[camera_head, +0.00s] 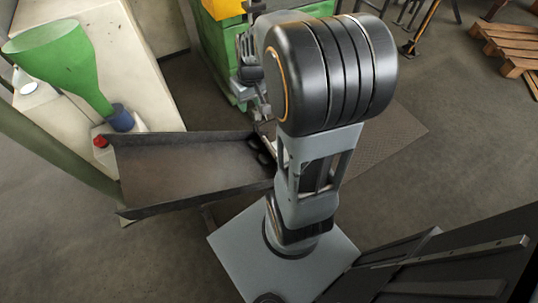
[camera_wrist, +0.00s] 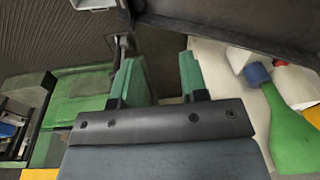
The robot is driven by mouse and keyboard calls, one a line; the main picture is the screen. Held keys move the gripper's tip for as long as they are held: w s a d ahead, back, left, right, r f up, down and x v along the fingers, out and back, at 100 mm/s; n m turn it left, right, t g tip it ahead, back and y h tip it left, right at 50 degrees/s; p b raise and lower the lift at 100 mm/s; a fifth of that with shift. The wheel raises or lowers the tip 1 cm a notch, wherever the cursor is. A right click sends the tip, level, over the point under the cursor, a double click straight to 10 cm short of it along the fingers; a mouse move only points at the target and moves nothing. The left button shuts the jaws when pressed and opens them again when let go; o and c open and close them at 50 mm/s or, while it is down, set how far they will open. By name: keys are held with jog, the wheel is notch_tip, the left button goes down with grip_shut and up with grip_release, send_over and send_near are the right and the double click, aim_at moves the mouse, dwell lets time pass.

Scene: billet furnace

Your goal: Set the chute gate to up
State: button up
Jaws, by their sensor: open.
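The dark metal chute (camera_head: 190,165) is an open sloping trough left of my arm in the head view. A dark sheet-metal edge, apparently the chute (camera_wrist: 235,28), crosses the top right of the wrist view. I cannot pick out the chute gate for certain or tell its position; my arm covers the chute's right end. My gripper (camera_wrist: 158,78) shows in the wrist view with its two green-tipped fingers apart and nothing between them. A small grey rod (camera_wrist: 123,42) shows beyond the left finger. In the head view my arm hides the fingertips.
A green funnel (camera_head: 72,60) with a blue spout lies on a pale block (camera_head: 125,45) beside the chute. It also shows in the wrist view (camera_wrist: 290,135). A green machine (camera_head: 215,50) stands behind my arm. Wooden pallets (camera_head: 510,45) lie at the far right. The right floor is mostly clear.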

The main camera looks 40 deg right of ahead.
jog(key=w+d+f+g+y+b, duration=0.1)
jog(key=d+f+b, duration=0.4)
jog(key=f, duration=0.6)
jog(key=d+f+y+b, duration=0.1)
jog(key=d+f+b, duration=0.2)
jog(key=d+f, duration=0.65)
jog(key=b, duration=0.3)
send_over(270, 152)
jog(key=shift+m, duration=0.4)
jog(key=shift+s+d+f, duration=0.1)
jog(key=shift+s+f, duration=0.05)
jog(key=shift+f, duration=2.35)
jog(key=shift+s+d+f, duration=0.1)
jog(key=shift+f, duration=2.4)
jog(key=shift+s+d+f, duration=0.1)
jog(key=shift+s+f, duration=0.05)
jog(key=shift+f, duration=2.35)
grip_shut()
